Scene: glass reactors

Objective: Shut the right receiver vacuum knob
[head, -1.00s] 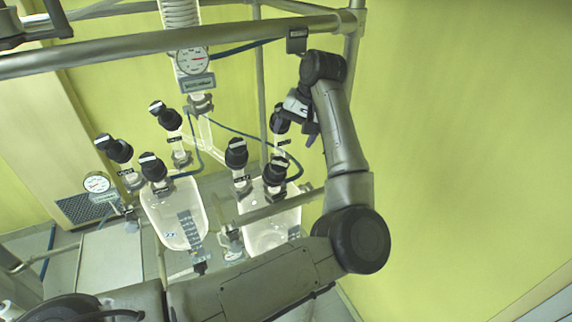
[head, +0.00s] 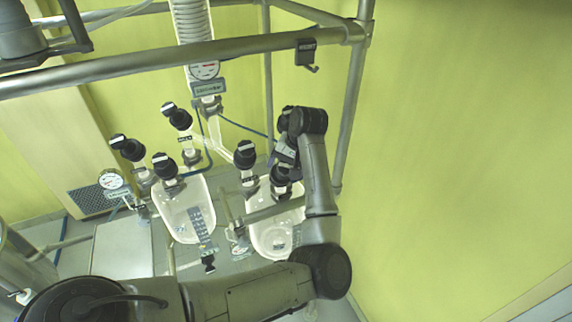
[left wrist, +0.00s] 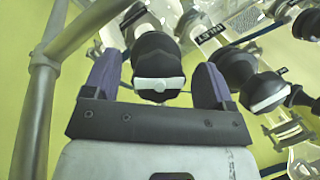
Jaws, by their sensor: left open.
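The right receiver (head: 272,240) is a glass vessel at the lower middle of the head view. A black knob (head: 246,155) stands at its upper left and another black knob (head: 281,176) just above it. A third knob, at its back right, is hidden in the head view by my left gripper (head: 285,152). In the left wrist view my left gripper (left wrist: 157,88) is open. A black knob with a white bar (left wrist: 158,72) sits between its two purple fingers, with gaps showing on both sides. The bar lies nearly level across that picture. My right gripper does not show.
The left receiver (head: 187,215) stands to the left with several similar black knobs. A metal frame bar (head: 150,62) crosses above, and an upright post (head: 352,105) stands right of my gripper. Open space lies at the right.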

